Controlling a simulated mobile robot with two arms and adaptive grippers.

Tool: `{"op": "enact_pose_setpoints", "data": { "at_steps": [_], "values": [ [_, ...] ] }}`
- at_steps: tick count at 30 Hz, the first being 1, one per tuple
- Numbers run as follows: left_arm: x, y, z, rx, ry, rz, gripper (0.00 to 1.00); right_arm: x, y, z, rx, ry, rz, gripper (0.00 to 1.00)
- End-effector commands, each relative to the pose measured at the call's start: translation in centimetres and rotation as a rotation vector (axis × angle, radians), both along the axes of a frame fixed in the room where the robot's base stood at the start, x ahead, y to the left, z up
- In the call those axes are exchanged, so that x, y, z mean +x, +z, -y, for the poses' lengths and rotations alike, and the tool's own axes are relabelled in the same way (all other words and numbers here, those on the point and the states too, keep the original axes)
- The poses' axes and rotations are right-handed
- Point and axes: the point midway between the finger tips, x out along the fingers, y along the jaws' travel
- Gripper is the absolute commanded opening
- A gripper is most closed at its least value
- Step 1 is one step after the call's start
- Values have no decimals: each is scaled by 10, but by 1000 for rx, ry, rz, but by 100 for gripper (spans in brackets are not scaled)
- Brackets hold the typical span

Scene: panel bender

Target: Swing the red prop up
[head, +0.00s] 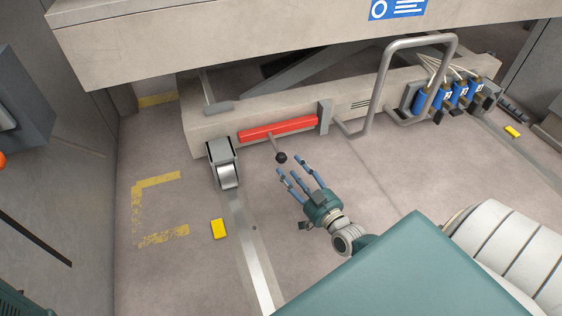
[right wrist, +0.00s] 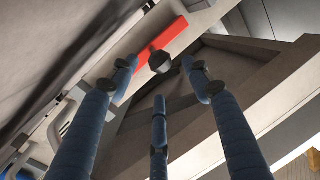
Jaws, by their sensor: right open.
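The red prop (head: 290,127) lies along the front of a low beige beam. A thin rod with a dark knob (head: 281,157) sticks out from it toward me. My right gripper (head: 303,172), with blue-grey fingers, is open and empty just below and right of the knob. In the right wrist view the knob (right wrist: 160,61) shows between the spread fingertips (right wrist: 158,80), with the red prop (right wrist: 160,45) behind it. No finger seems to be closed on the knob. My left gripper is not in view.
A grey bent handle (head: 372,100) and blue cylinders (head: 445,97) stand to the right. A wheel (head: 226,172) on a floor rail sits left. A beige panel (head: 250,35) overhangs above.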

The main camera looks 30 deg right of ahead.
Motion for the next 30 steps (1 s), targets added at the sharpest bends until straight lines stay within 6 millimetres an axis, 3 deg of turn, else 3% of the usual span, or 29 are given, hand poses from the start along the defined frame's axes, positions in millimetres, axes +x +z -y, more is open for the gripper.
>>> {"op": "enact_pose_setpoints", "data": {
  "at_steps": [3, 10, 15, 23, 30],
  "values": [
    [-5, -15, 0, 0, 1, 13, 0, 26, -4, 1, 1, 0, 5, 49],
    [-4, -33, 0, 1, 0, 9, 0, 60, -3, 2, -1, 0, 3, 49],
    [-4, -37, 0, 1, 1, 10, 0, 71, -1, 2, 1, 1, 1, 49],
    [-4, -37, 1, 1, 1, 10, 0, 72, 0, 2, 0, 1, 0, 49],
    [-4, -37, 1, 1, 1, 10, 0, 72, 0, 2, 0, 1, 0, 5]
  ]
}}
